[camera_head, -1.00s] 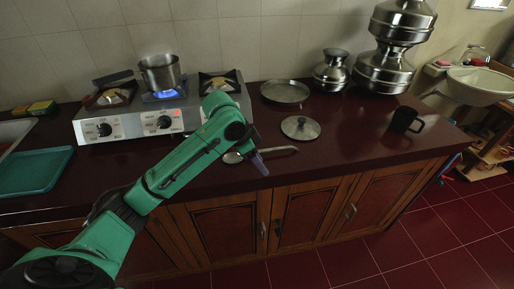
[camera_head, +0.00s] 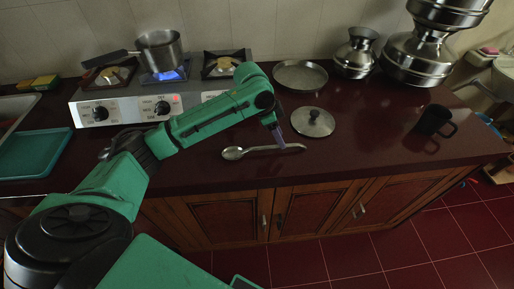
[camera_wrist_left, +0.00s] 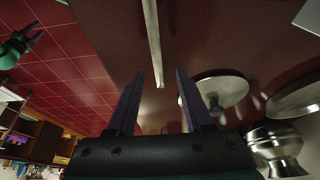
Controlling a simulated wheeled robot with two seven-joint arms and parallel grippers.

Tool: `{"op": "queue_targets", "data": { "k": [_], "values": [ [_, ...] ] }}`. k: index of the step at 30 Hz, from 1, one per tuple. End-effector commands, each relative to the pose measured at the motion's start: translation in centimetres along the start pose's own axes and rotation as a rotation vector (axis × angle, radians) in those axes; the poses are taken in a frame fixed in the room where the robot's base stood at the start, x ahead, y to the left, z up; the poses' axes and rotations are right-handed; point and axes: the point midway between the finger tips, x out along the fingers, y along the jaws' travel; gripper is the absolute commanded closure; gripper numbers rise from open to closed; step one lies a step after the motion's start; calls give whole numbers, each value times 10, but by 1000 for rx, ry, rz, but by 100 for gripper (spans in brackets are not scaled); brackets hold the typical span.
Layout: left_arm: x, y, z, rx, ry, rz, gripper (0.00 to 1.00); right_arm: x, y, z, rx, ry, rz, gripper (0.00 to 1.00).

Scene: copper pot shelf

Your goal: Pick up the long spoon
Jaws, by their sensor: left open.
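The long spoon (camera_head: 262,150) lies flat on the dark red counter near its front edge, bowl to the left and handle to the right. My left gripper (camera_head: 281,137) is open and empty over the handle's right part. In the left wrist view the handle (camera_wrist_left: 152,38) runs up the picture, and its end lies between and beyond the open fingers (camera_wrist_left: 159,76). I cannot tell the exact height of the fingers above it. A green part with dark prongs at the upper left of the wrist view looks like my right gripper (camera_wrist_left: 31,33), too small to read.
A metal lid (camera_head: 313,122) lies just right of the spoon, with a round tray (camera_head: 300,75) behind. A stove (camera_head: 125,106) with a saucepan (camera_head: 160,50) stands at the back left. A black mug (camera_head: 435,120) is at the right.

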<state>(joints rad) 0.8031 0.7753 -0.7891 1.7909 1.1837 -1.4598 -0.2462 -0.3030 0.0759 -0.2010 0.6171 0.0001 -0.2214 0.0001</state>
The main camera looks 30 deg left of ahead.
Motion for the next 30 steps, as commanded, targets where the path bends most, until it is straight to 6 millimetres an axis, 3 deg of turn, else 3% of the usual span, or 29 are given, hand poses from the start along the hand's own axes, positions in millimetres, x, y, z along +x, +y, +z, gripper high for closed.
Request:
{"op": "queue_targets", "data": {
  "k": [5, 11, 12, 16, 30],
  "values": [
    [30, 2, 2, 0, -1, 1, 49, -8, 2, -9, -1, 15, 2, 50],
    [35, 2, 2, 1, 0, -1, 49, -8, 4, -7, -1, 12, 5, 50],
    [35, 2, 2, 1, 0, -1, 53, -8, 4, -7, -2, 11, 6, 50],
    [34, 1, 2, 1, 0, -1, 100, -8, 5, -6, -2, 9, 7, 50],
    [26, 1, -2, 2, 1, -3, 100, -7, 5, -3, -1, 5, 7, 50]
  ]
}}
